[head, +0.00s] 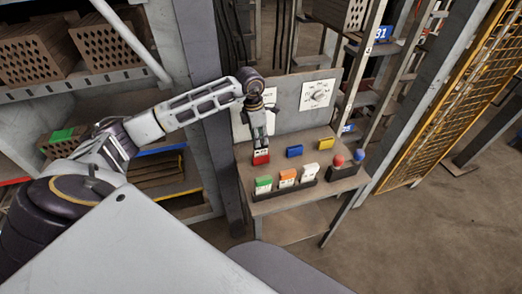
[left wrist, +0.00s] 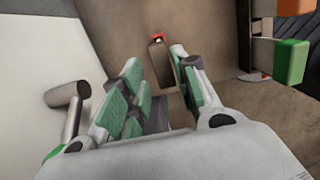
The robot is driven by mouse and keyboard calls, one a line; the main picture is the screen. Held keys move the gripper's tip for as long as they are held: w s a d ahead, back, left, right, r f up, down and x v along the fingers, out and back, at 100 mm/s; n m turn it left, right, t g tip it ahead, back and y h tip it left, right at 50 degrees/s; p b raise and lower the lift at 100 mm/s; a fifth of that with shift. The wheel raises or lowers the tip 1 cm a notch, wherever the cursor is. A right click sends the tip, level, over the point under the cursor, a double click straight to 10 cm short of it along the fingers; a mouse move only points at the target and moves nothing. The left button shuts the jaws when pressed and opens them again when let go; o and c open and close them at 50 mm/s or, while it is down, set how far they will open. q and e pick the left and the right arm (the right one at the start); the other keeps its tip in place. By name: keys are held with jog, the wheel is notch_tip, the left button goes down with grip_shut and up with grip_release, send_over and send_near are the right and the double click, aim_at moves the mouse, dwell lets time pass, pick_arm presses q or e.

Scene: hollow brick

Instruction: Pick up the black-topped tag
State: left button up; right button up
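My left gripper (head: 261,141) points down over the left part of the small workbench (head: 290,204), just above a red block or red-topped tag (head: 261,158). In the left wrist view the left gripper (left wrist: 157,61) has its two green-padded fingers apart. A small brownish piece with a red top (left wrist: 157,50) shows beyond the fingertips. A dark grey shape sits low between the fingers; I cannot tell whether it is part of the gripper. I cannot make out a black-topped tag in either view. My right gripper is not in view.
A dark rack (head: 287,186) along the bench front holds green (head: 263,182), orange (head: 287,175) and whitish (head: 311,170) tags. A blue block (head: 294,151) and a yellow block (head: 326,143) lie behind. An upright panel backs the bench.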

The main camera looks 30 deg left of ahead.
aim_at(262, 149)
pick_arm(q)
jog(key=shift+w+f, duration=0.1)
jog(key=shift+f, duration=0.85)
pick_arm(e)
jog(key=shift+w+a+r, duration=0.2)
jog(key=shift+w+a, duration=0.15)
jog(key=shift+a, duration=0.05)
pick_arm(q)
jog(key=shift+d, duration=0.1)
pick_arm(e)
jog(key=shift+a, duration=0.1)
pick_arm(q)
jog(key=shift+f, duration=0.15)
jog(key=shift+d+f+p, duration=0.15)
jog(key=shift+f+p, duration=0.2)
jog(key=shift+f, duration=0.2)
jog(key=f, duration=0.2)
jog(key=shift+w+d+f+p, duration=0.1)
jog(key=shift+d+f+p, duration=0.1)
jog(key=shift+f+p, duration=0.15)
jog(key=shift+f, duration=0.6)
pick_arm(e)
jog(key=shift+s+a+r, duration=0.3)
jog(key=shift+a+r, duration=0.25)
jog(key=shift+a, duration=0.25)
